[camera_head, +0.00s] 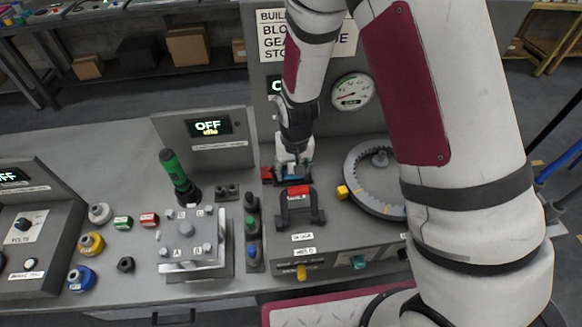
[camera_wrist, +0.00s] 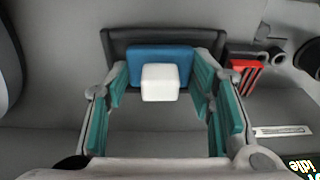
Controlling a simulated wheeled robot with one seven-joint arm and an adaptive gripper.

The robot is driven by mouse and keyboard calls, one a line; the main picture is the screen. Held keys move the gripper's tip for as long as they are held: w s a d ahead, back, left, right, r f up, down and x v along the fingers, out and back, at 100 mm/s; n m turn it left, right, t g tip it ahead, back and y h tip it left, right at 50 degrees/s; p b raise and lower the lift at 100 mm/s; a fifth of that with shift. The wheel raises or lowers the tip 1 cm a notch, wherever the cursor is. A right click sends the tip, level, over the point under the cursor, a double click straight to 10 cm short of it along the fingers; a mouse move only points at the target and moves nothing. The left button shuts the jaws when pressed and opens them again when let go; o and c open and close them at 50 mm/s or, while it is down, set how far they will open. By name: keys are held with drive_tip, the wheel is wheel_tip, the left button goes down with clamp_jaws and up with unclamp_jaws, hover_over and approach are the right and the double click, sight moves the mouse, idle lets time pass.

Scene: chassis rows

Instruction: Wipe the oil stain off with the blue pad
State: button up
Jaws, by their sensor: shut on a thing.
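The blue pad (camera_wrist: 140,62) with a white block (camera_wrist: 160,83) on it shows in the wrist view, between the teal fingers of my gripper (camera_wrist: 160,76). In the head view my gripper (camera_head: 293,166) is low over the bench in front of the gauge panel, with a little of the blue pad (camera_head: 305,175) visible. I see no oil stain in either view; my arm hides part of the bench.
Bare bench shows at left (camera_head: 90,165).

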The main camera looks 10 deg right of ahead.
drive_tip(key=shift+s+d, duration=0.1)
drive_tip(key=shift+d, duration=0.15)
drive_tip(key=shift+r+p, duration=0.45)
drive_tip(key=shift+r, duration=0.5)
drive_tip(key=shift+a+r+p, duration=0.2)
drive_tip(key=shift+r+p, duration=0.6)
drive_tip(key=shift+r, duration=1.7)
drive_tip(key=shift+a+f+b, duration=0.2)
drive_tip(key=shift+f+b, duration=0.35)
drive_tip(key=shift+f, duration=2.15)
drive_tip(key=shift+f, duration=0.8)
